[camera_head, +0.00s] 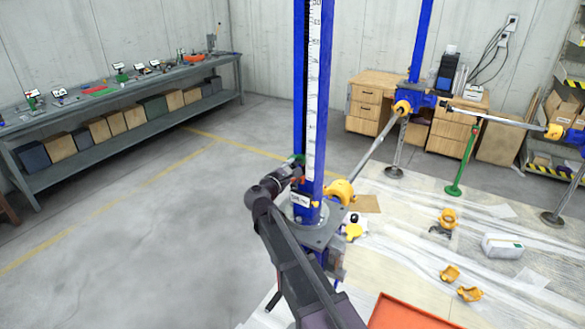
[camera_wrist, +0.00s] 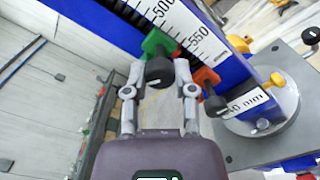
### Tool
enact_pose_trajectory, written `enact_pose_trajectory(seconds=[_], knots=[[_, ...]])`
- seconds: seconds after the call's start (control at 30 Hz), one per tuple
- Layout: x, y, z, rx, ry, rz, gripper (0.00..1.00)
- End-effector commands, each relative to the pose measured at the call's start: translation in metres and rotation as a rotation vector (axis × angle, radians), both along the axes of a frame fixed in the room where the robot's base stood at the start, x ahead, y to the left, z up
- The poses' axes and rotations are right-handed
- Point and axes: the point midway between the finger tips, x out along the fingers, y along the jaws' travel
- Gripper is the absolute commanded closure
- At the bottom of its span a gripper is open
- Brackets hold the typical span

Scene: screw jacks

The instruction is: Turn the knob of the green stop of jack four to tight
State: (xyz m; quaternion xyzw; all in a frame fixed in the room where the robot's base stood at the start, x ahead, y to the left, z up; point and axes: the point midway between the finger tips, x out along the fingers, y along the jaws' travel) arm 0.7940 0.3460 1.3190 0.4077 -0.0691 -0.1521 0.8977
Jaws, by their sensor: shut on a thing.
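The green stop (camera_wrist: 155,42) sits on the blue jack column beside its white ruler scale, near the 550 mark. Its black knob (camera_wrist: 159,74) points towards my wrist camera. My gripper (camera_wrist: 159,70) has one finger on each side of this knob and is shut on it. In the head view, my gripper (camera_head: 293,173) reaches the left face of the blue column (camera_head: 311,100), with a bit of the green stop (camera_head: 298,158) showing above it. How tight the knob is cannot be seen. No jack number is readable.
An orange stop (camera_wrist: 206,77) with its own black knob (camera_wrist: 216,105) is close to my right finger. A yellow part (camera_wrist: 284,96) and a round flange lie beyond. A workbench (camera_head: 120,92) stands at the left; the floor before it is clear. An orange tray (camera_head: 405,312) is front right.

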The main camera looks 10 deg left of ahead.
Motion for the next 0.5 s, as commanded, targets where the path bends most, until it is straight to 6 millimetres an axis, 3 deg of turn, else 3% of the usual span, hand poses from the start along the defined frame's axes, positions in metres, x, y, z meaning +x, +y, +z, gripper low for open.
enact_pose_trajectory(seconds=[0.5], knots=[[0.0010,0.0008,0.0016,0.462,-0.163,0.001,1.00]])
